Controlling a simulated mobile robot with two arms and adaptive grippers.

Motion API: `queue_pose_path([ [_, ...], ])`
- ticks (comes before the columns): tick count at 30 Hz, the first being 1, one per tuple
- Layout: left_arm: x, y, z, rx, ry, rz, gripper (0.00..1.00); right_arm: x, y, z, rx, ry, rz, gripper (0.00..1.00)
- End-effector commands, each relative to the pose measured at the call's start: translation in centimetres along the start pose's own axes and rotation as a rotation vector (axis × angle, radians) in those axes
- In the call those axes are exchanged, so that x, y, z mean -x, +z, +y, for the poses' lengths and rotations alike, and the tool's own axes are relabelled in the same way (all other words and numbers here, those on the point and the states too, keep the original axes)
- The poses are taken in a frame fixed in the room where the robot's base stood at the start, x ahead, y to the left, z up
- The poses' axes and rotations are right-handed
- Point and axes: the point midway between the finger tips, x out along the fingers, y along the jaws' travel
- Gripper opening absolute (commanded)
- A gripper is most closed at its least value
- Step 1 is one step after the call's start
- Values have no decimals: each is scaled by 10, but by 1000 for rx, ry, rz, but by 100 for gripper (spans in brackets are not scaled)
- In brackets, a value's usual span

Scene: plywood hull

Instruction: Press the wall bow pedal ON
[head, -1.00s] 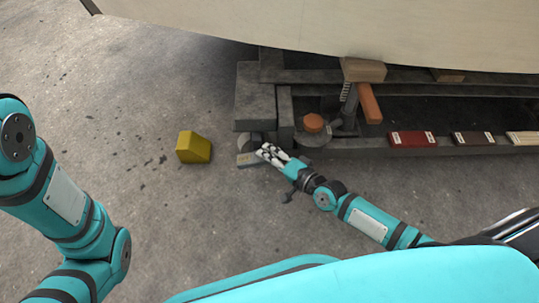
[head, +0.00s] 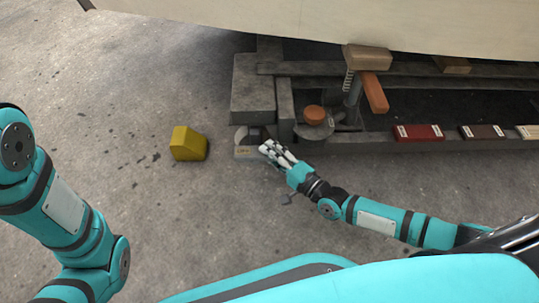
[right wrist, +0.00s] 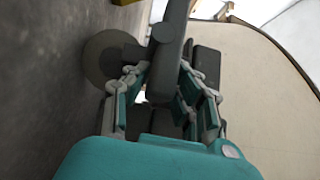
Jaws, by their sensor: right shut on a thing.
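A small grey pedal unit (head: 243,136) with a rounded side stands on the floor at the near left corner of the dark timber frame. Its pale label plate (head: 245,153) faces up; the lettering looks like "OFF" but is tiny. My right gripper (head: 266,147) reaches it from the right, its fingertips at the plate's right end. In the right wrist view a dark grey bar (right wrist: 171,55) runs between my fingers, which are shut on it; it looks like part of the pedal. A round grey disc (right wrist: 106,58) sits beside it. My left gripper is outside the view.
A yellow block (head: 188,143) lies on the floor left of the pedal. The timber frame (head: 253,92) stands behind, under the pale hull (head: 300,22). An orange-topped round item (head: 315,115) and a red box (head: 418,132) are to the right. The floor at left is open.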

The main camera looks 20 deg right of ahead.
Motion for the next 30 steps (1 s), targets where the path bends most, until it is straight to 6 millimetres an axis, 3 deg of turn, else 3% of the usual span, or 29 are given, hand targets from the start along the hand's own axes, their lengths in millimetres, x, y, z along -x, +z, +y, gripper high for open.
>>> queue_pose_path([
  [12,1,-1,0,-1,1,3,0,1,0,12,-168,-161,0,0],
  [30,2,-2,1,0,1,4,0,1,0,14,-206,-198,1,0],
])
